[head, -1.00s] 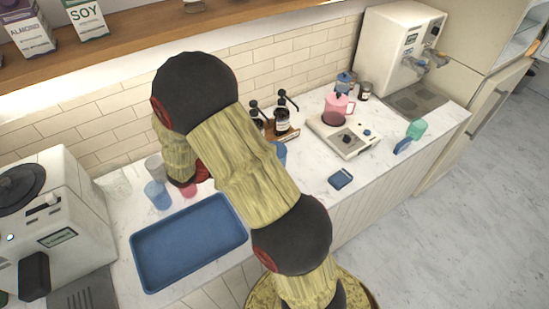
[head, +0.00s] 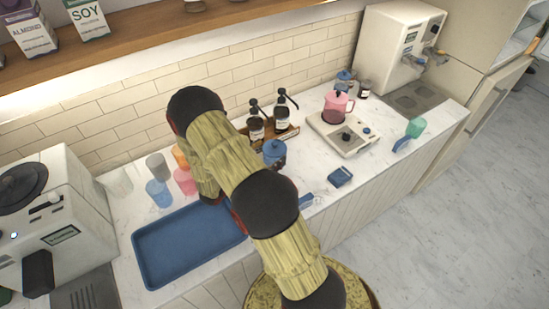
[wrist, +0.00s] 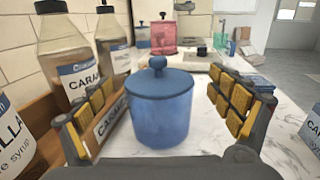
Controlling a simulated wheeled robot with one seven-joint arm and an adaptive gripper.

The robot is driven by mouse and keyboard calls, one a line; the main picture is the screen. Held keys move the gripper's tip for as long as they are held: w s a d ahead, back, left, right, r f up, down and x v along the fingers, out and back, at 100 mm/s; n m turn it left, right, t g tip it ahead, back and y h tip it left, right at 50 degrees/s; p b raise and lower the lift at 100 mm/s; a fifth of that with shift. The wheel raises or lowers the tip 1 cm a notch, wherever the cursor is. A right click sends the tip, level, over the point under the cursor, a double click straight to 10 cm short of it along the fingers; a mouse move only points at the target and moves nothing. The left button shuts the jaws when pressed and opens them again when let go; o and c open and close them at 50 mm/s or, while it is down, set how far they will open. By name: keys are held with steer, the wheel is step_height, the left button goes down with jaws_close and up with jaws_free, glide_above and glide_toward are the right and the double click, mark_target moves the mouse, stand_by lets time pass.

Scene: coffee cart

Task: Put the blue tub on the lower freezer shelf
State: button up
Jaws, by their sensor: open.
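A blue lidded tub (head: 274,152) with a round knob stands upright on the marble counter, just in front of the syrup bottles. In the wrist view the blue tub (wrist: 160,115) stands between the two open yellow-padded fingers of my gripper (wrist: 161,92), with a gap showing on each side. In the head view my gripper is mostly hidden behind my arm. The cream freezer or fridge cabinet (head: 490,105) stands at the far right with a handle on its door. Part of a pale shelved interior (head: 522,38) shows at the top right; its lower shelf cannot be made out.
Syrup bottles (head: 282,112) stand in a wooden rack close left of my gripper. A blue tray (head: 185,245) and cups (head: 158,193) lie left.

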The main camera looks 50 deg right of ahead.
mark_target(276, 146)
steer(key=d, duration=0.3)
steer(key=shift+s+d, duration=0.1)
steer(key=shift+d, duration=0.05)
steer(key=shift+c, duration=1.1)
steer(key=c, duration=1.9)
steer(key=shift+c, duration=0.3)
